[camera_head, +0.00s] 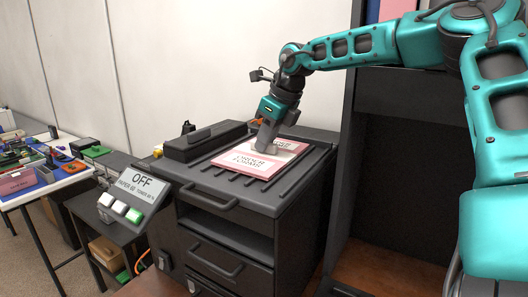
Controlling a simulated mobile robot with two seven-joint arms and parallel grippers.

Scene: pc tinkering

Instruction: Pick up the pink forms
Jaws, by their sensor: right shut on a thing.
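The pink forms (246,161) lie as flat pink and white sheets with dark print on the ribbed top of a dark grey cabinet. My right gripper (266,146) reaches down from above onto the sheets and is shut on the forms near their middle. The gripper covers part of the print. The forms still appear to rest on the cabinet top. My left gripper is not in view.
The dark cabinet (228,237) has drawers with handles. A control panel (132,188) reading OFF stands at its left. A white table (48,180) with electronic parts is at far left. A tall dark cabinet (350,130) stands to the right.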

